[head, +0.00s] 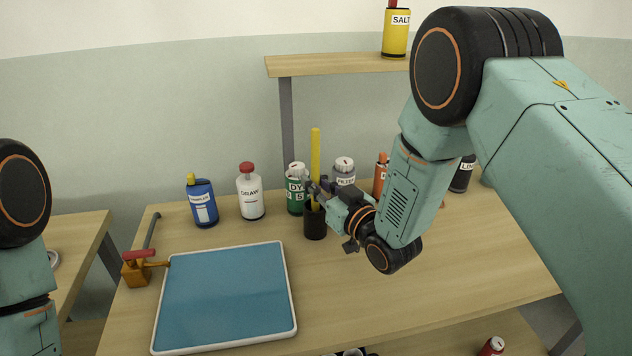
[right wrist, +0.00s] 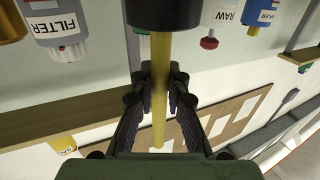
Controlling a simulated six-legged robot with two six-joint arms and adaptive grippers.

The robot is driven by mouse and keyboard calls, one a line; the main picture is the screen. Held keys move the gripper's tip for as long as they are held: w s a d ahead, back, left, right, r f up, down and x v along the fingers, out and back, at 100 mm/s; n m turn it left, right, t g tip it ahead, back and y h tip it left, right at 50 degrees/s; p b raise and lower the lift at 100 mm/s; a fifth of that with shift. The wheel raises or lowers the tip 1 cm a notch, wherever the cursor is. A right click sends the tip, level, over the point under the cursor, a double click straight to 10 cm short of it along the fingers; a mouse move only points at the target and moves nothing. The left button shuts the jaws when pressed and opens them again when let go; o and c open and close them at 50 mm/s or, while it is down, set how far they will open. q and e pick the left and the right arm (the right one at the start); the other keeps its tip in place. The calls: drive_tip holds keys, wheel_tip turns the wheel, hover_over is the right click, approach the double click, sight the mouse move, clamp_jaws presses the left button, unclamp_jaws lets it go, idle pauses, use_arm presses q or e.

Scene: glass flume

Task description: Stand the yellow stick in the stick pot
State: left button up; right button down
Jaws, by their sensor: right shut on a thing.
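The yellow stick (head: 315,152) stands upright, its lower end at the mouth of the black stick pot (head: 315,224) on the table. My right gripper (head: 315,191) is shut on the stick just above the pot. In the right wrist view, which is upside down, the stick (right wrist: 160,115) runs between the fingers (right wrist: 160,76) and meets the dark pot (right wrist: 164,14) at the top. How deep the stick sits in the pot is hidden. Part of my left arm shows at the left edge; its gripper is out of view.
A blue tray with a white rim (head: 291,292) lies left of the pot. Behind stand a blue bottle (head: 201,203), a white bottle (head: 250,196), a green can (head: 295,199) and a grey bottle (head: 344,172). An orange tool (head: 136,270) lies at left.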

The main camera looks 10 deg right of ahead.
drive_tip(key=shift+s+f, duration=0.15)
drive_tip(key=shift+f, duration=0.05)
drive_tip(key=shift+f, duration=0.1)
drive_tip(key=c, duration=1.3)
unclamp_jaws()
drive_tip(key=shift+o, duration=0.2)
drive_tip(key=v, duration=1.2)
